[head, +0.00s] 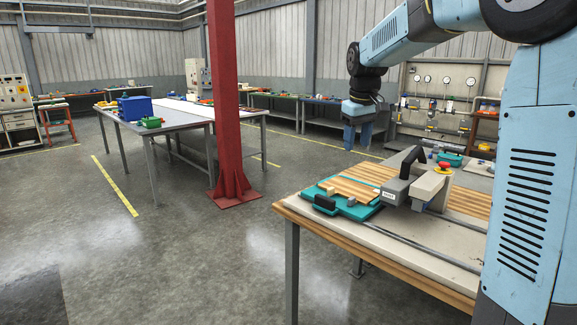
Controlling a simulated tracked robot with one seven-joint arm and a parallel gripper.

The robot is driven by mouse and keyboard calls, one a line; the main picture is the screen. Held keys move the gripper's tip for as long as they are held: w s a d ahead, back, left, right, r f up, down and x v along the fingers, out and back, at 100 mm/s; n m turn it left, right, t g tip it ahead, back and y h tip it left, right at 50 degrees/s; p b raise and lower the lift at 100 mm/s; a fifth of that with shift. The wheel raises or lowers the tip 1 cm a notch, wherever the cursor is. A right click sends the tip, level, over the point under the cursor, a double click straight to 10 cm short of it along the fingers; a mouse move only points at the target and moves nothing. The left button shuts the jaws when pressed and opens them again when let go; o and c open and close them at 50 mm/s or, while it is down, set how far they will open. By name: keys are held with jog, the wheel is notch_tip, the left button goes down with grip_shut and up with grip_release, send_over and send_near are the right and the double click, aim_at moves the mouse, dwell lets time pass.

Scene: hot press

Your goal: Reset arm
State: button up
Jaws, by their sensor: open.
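My gripper (357,140) hangs from my blue arm at the upper middle of the head view, pointing down. Its two blue fingers are apart, and I see nothing between them. It appears above and beyond the hot press on the workbench. The hot press (432,187) has a grey body, a black handle and a red button on a yellow base. A teal tray (357,212) with a black grip lies at its left. Wooden pieces (352,189) lie on the tray. My arm hides part of the bench at the right.
The wooden workbench (375,245) fills the lower right. A red column (226,100) rises left of it. A long grey table (180,128) with a blue bin (134,108) stands further back. Open floor lies at the left and in front.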

jog(key=s+d+r+m+t, duration=0.1)
jog(key=s+d+m+t, duration=0.15)
jog(key=s, duration=1.55)
jog(key=s+d+f+m, duration=0.1)
jog(key=s+f, duration=0.2)
jog(key=s, duration=0.4)
jog(key=s+d+f+m, duration=0.1)
jog(key=s+f+m, duration=0.1)
jog(key=s, duration=0.6)
jog(key=shift+d+f+t, duration=0.2)
jog(key=shift+f+t, duration=0.15)
jog(key=shift+f, duration=0.4)
